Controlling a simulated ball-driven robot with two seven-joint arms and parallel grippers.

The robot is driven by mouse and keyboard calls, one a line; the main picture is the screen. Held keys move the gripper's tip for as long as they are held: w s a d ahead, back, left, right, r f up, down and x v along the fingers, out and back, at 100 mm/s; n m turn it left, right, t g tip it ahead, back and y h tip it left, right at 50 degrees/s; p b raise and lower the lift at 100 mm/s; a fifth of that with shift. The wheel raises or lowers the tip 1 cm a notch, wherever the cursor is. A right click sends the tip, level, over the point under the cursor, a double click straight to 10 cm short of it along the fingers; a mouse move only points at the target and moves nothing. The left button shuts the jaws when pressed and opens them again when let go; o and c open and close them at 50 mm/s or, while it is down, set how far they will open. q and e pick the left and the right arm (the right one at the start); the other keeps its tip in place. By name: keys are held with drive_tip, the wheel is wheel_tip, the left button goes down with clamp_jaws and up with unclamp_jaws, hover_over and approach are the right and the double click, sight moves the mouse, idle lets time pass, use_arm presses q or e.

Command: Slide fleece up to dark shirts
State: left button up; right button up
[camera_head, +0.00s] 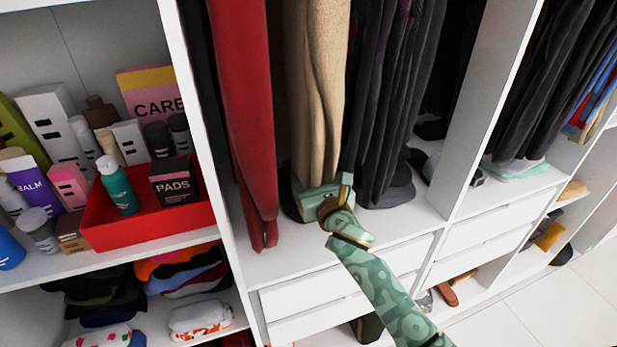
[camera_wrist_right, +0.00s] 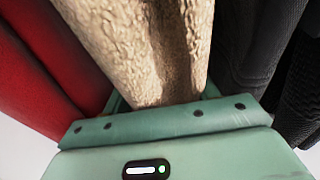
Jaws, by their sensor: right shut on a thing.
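The tan fleece (camera_head: 316,90) hangs in the middle wardrobe bay, between a red garment (camera_head: 243,100) on its left and the dark shirts (camera_head: 390,100) on its right. My right gripper (camera_head: 318,192) is at the lower end of the fleece and shut on it. In the right wrist view the fleece (camera_wrist_right: 150,45) comes down into the green gripper (camera_wrist_right: 165,108), which hides its lower edge and the fingertips. The dark shirts (camera_wrist_right: 262,50) are close on the right of the fleece there, with the red garment (camera_wrist_right: 45,75) on the left. My left gripper is not in view.
A red box (camera_head: 150,226) with toiletries stands on the left shelf, above folded clothes (camera_head: 190,270). White drawers (camera_head: 340,300) lie below the hanging bay. A white upright panel (camera_head: 488,100) bounds the bay on the right. Dark shoes (camera_head: 392,192) sit under the dark shirts.

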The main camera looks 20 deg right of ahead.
drive_tip(key=shift+d, duration=0.15)
drive_tip(key=o, duration=1.4)
drive_tip(key=shift+o, duration=0.4)
drive_tip(key=s+b, duration=0.1)
drive_tip(key=s, duration=1.5)
drive_tip(key=shift+s+b, duration=0.2)
drive_tip(key=shift+b, duration=0.15)
